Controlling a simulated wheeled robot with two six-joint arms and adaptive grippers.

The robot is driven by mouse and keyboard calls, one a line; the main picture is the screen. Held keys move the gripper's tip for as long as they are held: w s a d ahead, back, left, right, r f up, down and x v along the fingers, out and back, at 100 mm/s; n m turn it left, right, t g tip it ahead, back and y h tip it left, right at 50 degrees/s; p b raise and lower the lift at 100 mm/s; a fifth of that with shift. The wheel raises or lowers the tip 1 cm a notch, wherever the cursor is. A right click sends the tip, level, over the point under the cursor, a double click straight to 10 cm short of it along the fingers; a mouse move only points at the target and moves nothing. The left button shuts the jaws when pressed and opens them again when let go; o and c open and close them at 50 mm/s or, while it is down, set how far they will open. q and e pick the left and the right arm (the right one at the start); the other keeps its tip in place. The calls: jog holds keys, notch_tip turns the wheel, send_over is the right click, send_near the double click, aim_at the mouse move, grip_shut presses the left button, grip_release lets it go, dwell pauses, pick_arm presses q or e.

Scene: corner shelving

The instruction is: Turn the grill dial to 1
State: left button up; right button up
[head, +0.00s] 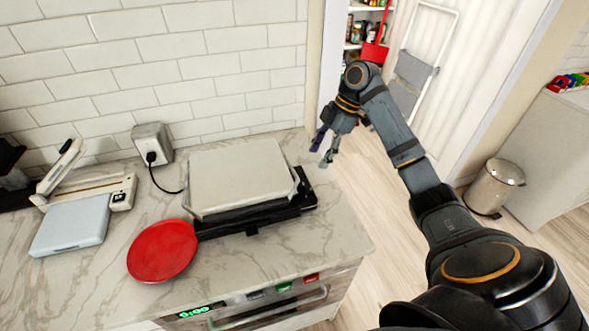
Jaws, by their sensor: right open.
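The grill (238,178) stands on the marble counter, with a pale closed lid and a black base. No dial can be made out on it from here; its right side is partly hidden by the lid. My right gripper (323,149) is open and empty. It appears in the picture to the right of the grill, beyond the counter's right edge, with its fingers pointing down and apart from the grill. My left gripper is not in view.
A red plate (162,251) lies at the grill's front left. A wall socket (152,142) with a plugged cord is behind. A metal bin (493,187) stands on the floor at right. The front right counter is clear.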

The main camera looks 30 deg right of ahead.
jog(key=b, duration=0.5)
send_over(306, 187)
jog(key=d, duration=0.3)
notch_tip(306, 187, down, 6)
jog(key=x, duration=0.1)
jog(key=p+x, duration=0.1)
jog(key=x, duration=0.1)
jog(key=shift+a+f, duration=0.1)
jog(key=shift+a, duration=0.25)
jog(key=shift+s+f, duration=0.15)
jog(key=shift+f, duration=0.15)
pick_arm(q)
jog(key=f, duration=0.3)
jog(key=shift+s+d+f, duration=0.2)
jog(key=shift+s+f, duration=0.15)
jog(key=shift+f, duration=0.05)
pick_arm(e)
jog(key=shift+a, duration=0.1)
